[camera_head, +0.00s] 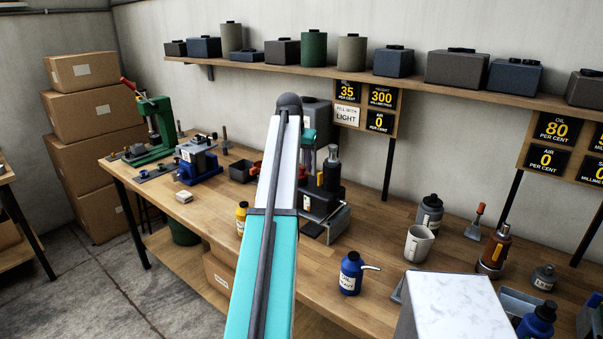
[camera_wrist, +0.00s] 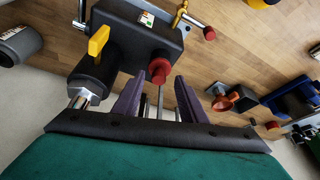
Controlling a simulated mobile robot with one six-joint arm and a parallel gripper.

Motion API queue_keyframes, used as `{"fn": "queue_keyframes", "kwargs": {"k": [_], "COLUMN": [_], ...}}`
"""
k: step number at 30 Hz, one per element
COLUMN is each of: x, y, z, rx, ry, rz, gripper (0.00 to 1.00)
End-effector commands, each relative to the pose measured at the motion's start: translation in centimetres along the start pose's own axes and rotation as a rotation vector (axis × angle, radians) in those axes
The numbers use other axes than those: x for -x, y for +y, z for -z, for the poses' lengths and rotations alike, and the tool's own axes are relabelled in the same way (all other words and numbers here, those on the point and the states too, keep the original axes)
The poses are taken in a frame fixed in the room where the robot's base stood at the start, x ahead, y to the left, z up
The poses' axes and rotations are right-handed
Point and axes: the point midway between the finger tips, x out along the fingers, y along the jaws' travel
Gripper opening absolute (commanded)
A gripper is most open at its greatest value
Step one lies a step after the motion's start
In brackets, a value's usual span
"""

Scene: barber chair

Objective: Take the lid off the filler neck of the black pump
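The black pump (camera_head: 322,203) stands on the workbench, partly hidden behind my raised arm in the head view. In the wrist view its dark body (camera_wrist: 125,35) lies just beyond my fingers. A red cap (camera_wrist: 158,68) on the pump, which looks like the filler lid, shows between the fingertips. My gripper (camera_wrist: 160,80) is open, with a dark purple finger on each side of the cap and visible gaps. I cannot tell whether the fingertips reach down to the cap's level. My gripper is hidden in the head view.
Beside the pump are a black cylinder with a yellow lever (camera_wrist: 98,42) and a brass handle with a red knob (camera_wrist: 209,33). A blue oil bottle (camera_head: 351,274), a white jug (camera_head: 418,243) and a grey bottle (camera_head: 430,213) stand to the right on the bench (camera_head: 310,262).

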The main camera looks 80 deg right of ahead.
Motion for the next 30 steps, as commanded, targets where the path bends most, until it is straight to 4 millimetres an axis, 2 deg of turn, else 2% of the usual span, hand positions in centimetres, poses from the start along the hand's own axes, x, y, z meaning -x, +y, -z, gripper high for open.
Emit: {"fn": "queue_keyframes", "kwargs": {"k": [6, 22, 29, 30], "x": [-1.11, -1.15, -1.14, -1.14], "y": [0.03, 0.04, 0.04, 0.04], "z": [-0.03, -0.02, -0.02, -0.01], "rx": [-0.001, -0.001, -0.001, -0.001], "ry": [-0.001, 0.0, 0.0, 0.0], "rz": [0.0, 0.0, 0.0, 0.0], "gripper": [0.38, 0.38, 0.01, 0.0]}}
